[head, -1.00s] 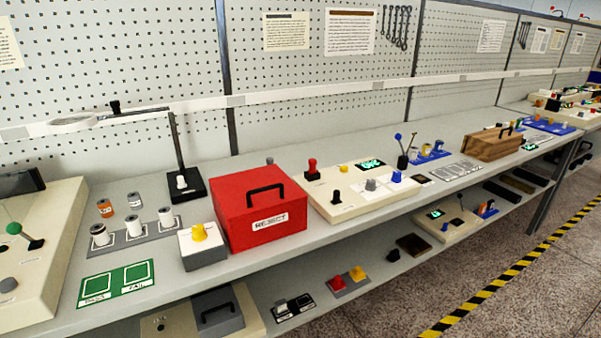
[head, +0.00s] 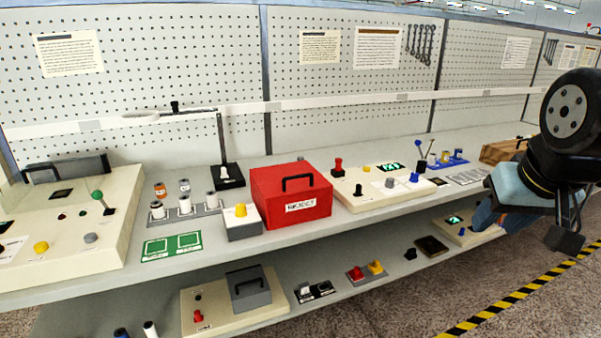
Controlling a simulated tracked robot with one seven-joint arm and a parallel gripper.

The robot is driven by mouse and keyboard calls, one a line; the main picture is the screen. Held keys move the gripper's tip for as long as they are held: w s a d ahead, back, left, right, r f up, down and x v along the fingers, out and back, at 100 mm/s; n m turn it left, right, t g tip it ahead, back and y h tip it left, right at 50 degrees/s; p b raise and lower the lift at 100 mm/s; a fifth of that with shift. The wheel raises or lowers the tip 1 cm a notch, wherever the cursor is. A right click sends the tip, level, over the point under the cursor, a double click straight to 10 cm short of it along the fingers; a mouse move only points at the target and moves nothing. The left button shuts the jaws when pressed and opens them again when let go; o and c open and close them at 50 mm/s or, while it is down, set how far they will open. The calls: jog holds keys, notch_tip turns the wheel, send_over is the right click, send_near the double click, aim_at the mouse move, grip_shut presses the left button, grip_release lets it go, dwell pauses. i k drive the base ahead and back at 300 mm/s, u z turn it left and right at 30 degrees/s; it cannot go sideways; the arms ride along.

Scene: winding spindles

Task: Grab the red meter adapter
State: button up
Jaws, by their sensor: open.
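A red knob-shaped piece (head: 356,272) stands beside a yellow one (head: 375,267) in a grey holder on the lower shelf, in the middle of the head view. Another red upright piece (head: 338,167) stands on the cream tester panel (head: 355,203) on the bench top, right of the red REJECT box. I cannot tell from their looks which of the two is the meter adapter. My arm shows at the right edge, in front of the bench. I cannot make out my gripper's fingers, and nothing is seen held.
The red REJECT box (head: 268,207) stands on the bench, with a yellow-topped grey block (head: 241,222) to its left. On the lower shelf are a cream box with a grey lidded case (head: 250,290) and a dark tray (head: 431,246). Striped floor tape (head: 510,301) runs in front.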

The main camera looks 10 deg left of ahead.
aim_at(338, 160)
jog(key=u, duration=0.45)
jog(key=i, duration=1.05)
jog(key=z, duration=0.05)
